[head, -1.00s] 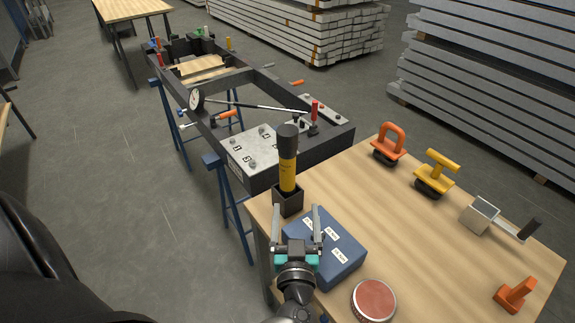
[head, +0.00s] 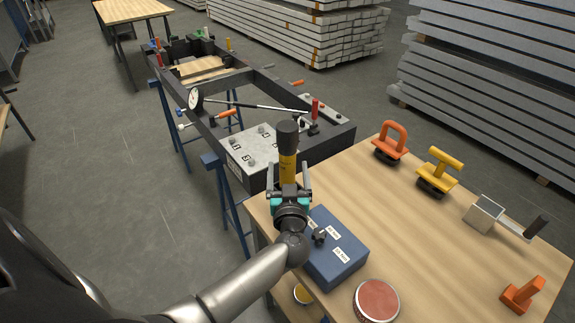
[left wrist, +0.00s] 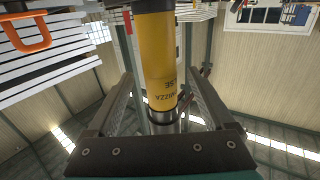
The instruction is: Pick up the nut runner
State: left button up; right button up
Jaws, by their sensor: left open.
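The nut runner (head: 288,165) is a yellow cylinder with a black top. It stands upright near the left corner of the wooden table (head: 430,255), its base hidden behind my left gripper. My left gripper (head: 289,176) is open, its two fingers one on each side of the yellow body. In the left wrist view the yellow body (left wrist: 158,60) with dark lettering stands between the two open fingers (left wrist: 160,95), with gaps visible on both sides. My right gripper is not in view.
A blue box (head: 335,262) with white labels sits right beside my left wrist. A round red-topped tin (head: 377,301), an orange handle tool (head: 390,145) and a yellow one (head: 437,175) stand on the table. A dark frame (head: 335,133) lies behind.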

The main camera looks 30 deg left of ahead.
pick_arm(q)
jog(key=shift+x, duration=1.25)
grip_shut()
jog(key=shift+r, duration=0.15)
